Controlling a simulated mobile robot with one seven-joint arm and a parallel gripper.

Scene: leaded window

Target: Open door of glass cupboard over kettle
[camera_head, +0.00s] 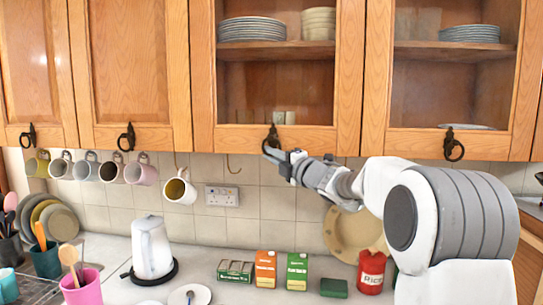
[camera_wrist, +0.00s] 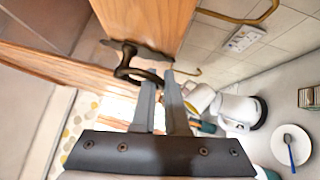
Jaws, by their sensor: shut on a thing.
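The glass cupboard door (camera_head: 345,75) is the wood-framed one in the middle of the head view, up and to the right of the white kettle (camera_head: 152,248). It looks closed there. Its dark metal ring handle (camera_head: 272,136) hangs on the bottom rail. My gripper (camera_head: 272,153) reaches it from the lower right and is shut on the handle. In the wrist view the handle (camera_wrist: 126,68) meets the tips of my gripper (camera_wrist: 160,80), and the fingers partly cover it. The exact grip on the ring is hard to see.
Another glass-fronted door (camera_head: 375,90) is to the right, with its own ring handle (camera_head: 453,147). Solid wooden doors (camera_head: 130,65) are to the left. Several mugs (camera_head: 140,172) hang below the cupboards. Cartons (camera_head: 297,270) and a red tin (camera_head: 371,272) stand on the counter below my arm.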

